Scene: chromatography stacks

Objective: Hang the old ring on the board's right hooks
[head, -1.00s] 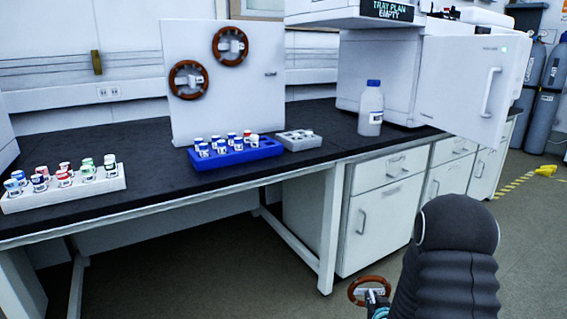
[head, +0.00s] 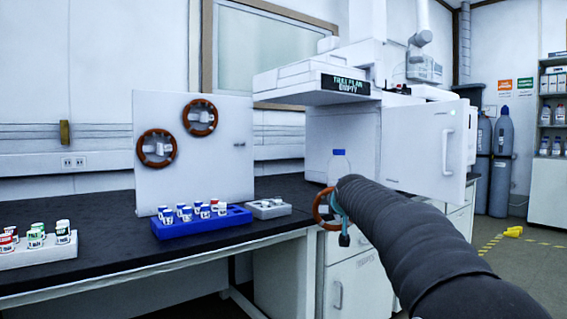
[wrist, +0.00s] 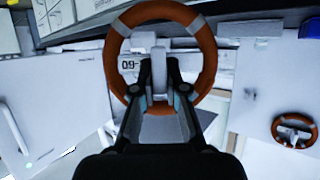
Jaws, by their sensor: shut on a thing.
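My gripper (head: 341,214) is raised in front of the bench's front edge, right of the board. It is shut on an orange-brown ring (head: 319,203) with grey bands. The white board (head: 215,165) stands on the bench. Two similar rings hang on it, an upper ring (head: 200,101) and a lower-left ring (head: 139,150). A small dark hook (head: 239,144) shows bare on the board's right. One hung ring also shows in the wrist view (wrist: 294,115).
A blue vial rack (head: 190,229) and a small grey block (head: 268,211) stand before the board. A white vial rack (head: 45,254) is at left. A bottle (head: 339,164) and a white instrument's open door (head: 430,150) are near my arm.

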